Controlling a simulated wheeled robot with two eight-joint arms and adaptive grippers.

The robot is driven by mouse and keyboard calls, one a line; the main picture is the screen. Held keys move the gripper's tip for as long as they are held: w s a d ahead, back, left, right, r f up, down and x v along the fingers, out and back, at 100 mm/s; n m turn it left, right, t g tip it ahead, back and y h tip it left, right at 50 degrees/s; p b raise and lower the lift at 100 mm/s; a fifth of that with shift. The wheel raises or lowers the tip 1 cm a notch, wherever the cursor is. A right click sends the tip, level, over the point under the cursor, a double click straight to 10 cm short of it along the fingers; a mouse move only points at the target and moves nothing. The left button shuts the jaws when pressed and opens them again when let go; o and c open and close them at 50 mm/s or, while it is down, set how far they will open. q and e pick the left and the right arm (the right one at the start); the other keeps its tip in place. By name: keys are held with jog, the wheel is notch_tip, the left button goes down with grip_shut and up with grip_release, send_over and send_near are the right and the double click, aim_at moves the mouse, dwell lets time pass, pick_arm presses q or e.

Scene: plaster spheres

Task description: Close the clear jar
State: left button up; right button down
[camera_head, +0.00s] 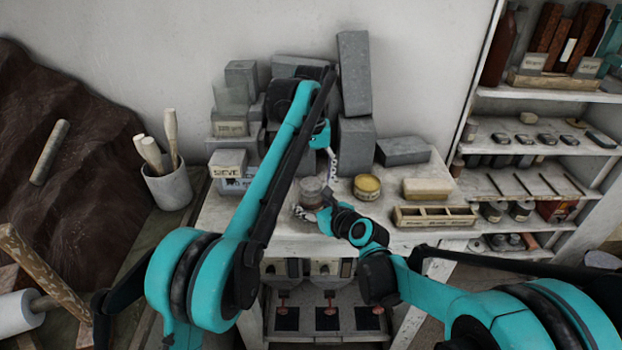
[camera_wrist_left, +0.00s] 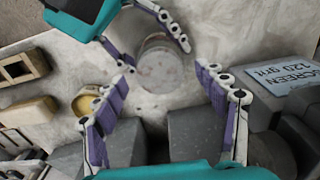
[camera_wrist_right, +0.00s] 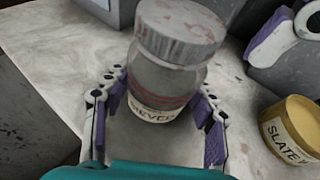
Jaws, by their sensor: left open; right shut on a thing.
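The clear jar (camera_wrist_right: 160,78) stands upright on the bench, with a partly hidden label and reddish bands around it. A grey, worn lid (camera_wrist_right: 178,32) sits on its mouth; I cannot tell whether it is tight. The lid shows from above in the left wrist view (camera_wrist_left: 160,66). In the head view the jar (camera_head: 311,188) is at the bench's left middle. My right gripper (camera_wrist_right: 162,88) is shut on the jar's body from the front. My left gripper (camera_wrist_left: 162,74) is open above the jar, its fingers apart on either side of the lid, not touching it.
A yellow-lidded tub (camera_head: 367,186) stands right of the jar. Behind are grey blocks (camera_head: 356,145) and a labelled box (camera_head: 228,163). A tan block (camera_head: 427,188) and a wooden tray (camera_head: 434,216) lie to the right. Bare bench surrounds the jar's front.

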pick_arm(q)
jog(key=shift+r, duration=3.3)
pick_arm(e)
jog(key=shift+c, duration=2.3)
grip_release()
jog(key=shift+d, duration=0.1)
jog(key=v, duration=1.2)
pick_arm(q)
jog(key=shift+a, duration=0.1)
